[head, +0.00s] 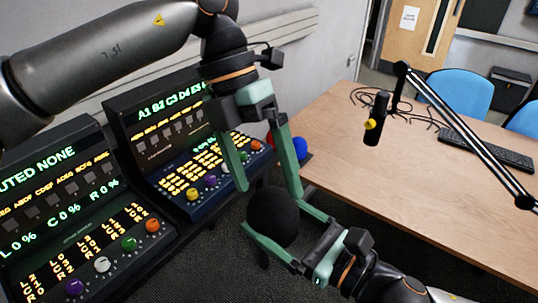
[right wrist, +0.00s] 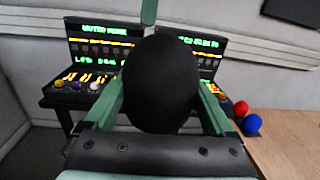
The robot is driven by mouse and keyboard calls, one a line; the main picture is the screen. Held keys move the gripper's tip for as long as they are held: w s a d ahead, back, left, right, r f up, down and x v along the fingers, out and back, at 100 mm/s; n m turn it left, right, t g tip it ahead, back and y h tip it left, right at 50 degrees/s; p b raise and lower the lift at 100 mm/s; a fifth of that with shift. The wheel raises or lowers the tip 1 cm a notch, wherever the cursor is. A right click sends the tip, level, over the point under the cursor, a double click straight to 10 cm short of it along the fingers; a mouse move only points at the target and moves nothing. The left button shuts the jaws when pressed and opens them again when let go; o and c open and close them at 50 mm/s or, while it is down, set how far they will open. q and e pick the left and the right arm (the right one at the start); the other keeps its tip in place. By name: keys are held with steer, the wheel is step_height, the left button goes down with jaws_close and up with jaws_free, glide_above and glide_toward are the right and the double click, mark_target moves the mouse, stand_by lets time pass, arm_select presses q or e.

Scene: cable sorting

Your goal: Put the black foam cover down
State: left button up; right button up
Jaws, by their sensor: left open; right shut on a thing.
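The black foam cover (head: 273,216) is a dark, round foam ball between the fingers of my right gripper (head: 288,222). It fills the middle of the right wrist view (right wrist: 160,84), with a green finger of that gripper on each side. My right gripper is shut on it and holds it in the air, off the table. My left gripper (head: 270,188) is open just above the cover, its two green fingers pointing down. One fingertip is near the cover's upper left and the other is to its right. I cannot tell whether they touch it.
The wooden table (head: 440,190) is to the right, with a broad clear top. A microphone (head: 376,118) hangs from a boom arm (head: 470,135) over it, near black cables and a keyboard (head: 487,147). Blue (head: 300,148) and red (right wrist: 241,108) balls are near its left edge. Lit consoles (head: 175,145) stand left.

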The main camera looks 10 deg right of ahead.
mark_target(273, 219)
arm_select(q)
steer(key=shift+w+d+r+m+t+y, duration=0.25)
steer(key=shift+d+r+m+t+y, duration=0.2)
steer(key=shift+t, duration=0.35)
steer(key=shift+w+r+m+t+y, duration=0.3)
steer(key=shift+m+t+y, duration=0.15)
steer(key=shift+t, duration=0.05)
steer(key=shift+f, duration=0.15)
steer(key=f, duration=1.1)
steer(key=shift+s+d+f, duration=0.25)
steer(key=shift+s+d, duration=0.1)
steer(key=c, duration=1)
arm_select(e)
steer(key=o, duration=1)
